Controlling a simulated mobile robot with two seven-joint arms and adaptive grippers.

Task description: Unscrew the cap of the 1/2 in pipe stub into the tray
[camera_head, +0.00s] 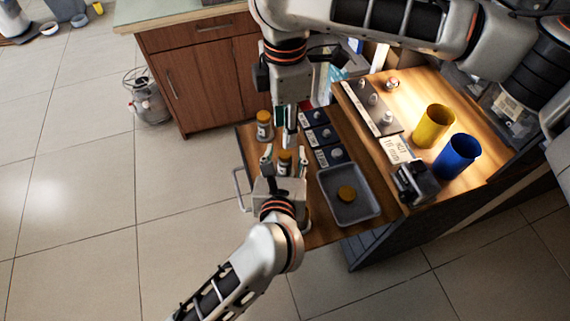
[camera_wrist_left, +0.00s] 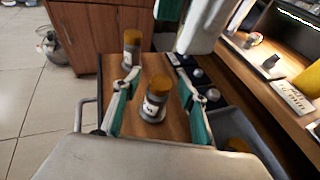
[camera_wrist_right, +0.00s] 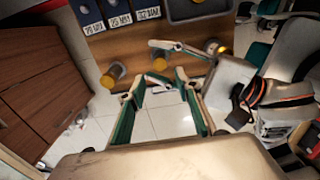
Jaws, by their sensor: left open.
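A pipe stub with an orange cap (camera_head: 285,158) stands on the wooden board (camera_head: 249,150). My left gripper (camera_head: 284,162) is open, its fingers on either side of this stub, which also shows in the left wrist view (camera_wrist_left: 156,97); I see gaps between stub and fingers. A second capped stub (camera_head: 264,122) stands behind it; it also shows in the left wrist view (camera_wrist_left: 131,48). Stub size labels are not readable. The grey tray (camera_head: 366,214) holds one loose orange cap (camera_head: 346,194). My right gripper (camera_wrist_right: 156,88) is open and empty, pointing down above the board near the stubs.
Several dark labelled blocks with silver knobs (camera_head: 322,135) line the board beside the tray. A raised shelf on the right holds a yellow cup (camera_head: 433,126), a blue cup (camera_head: 456,157) and a sign (camera_head: 396,150). A wooden cabinet (camera_head: 190,75) stands behind.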

